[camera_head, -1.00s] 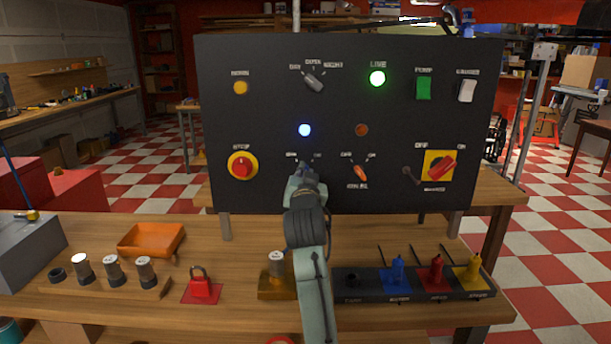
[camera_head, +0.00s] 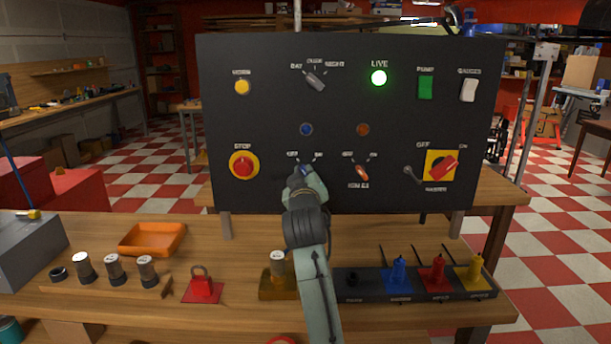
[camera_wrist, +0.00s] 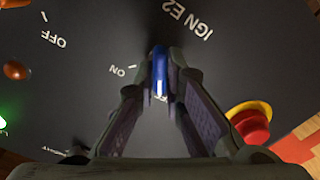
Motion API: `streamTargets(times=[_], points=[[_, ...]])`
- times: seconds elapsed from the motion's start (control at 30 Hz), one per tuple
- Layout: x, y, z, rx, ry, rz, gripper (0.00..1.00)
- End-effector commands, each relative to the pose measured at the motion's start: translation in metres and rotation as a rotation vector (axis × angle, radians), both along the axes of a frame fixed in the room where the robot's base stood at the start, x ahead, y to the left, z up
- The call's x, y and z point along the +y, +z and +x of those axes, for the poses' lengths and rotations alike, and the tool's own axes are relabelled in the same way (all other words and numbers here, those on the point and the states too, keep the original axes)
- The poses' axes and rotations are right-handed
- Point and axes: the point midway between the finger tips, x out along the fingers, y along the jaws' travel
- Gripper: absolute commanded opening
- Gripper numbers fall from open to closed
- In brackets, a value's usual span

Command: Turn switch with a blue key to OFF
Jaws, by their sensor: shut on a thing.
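The switch with the blue key (camera_head: 306,170) is at the lower middle of the black panel, with OFF at its upper left and ON at its upper right. The blue key (camera_wrist: 160,68) stands between my fingertips in the wrist view. My gripper (camera_wrist: 160,92) is shut on it and mostly covers the switch in the head view. The wrist view shows the ON label and the IGN E2 label; this switch's OFF label is not clear there. The blue lamp (camera_head: 306,129) above the switch is dark. The key's exact angle is hard to tell.
An orange-red key switch (camera_head: 362,174) is close right of my gripper. The red stop button (camera_head: 243,166) is to the left, and the red-yellow master switch (camera_head: 441,166) further right. The green LIVE lamp (camera_head: 379,78) is lit.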

Motion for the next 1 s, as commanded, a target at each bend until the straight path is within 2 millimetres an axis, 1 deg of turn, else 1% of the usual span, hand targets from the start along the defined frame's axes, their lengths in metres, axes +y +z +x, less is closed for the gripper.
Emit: streamTargets(times=[0.3,0.83,0.87,1.0], points=[[0.0000,-0.0012,0.0001,0.002,0.000,-0.113,0.00],[0.0004,-0.0011,0.0001,0.002,0.000,-0.134,0.00],[0.0004,-0.0011,0.0001,0.002,0.000,-0.134,0.12],[0.0004,-0.0009,0.0001,0.001,0.000,-0.133,0.21]])
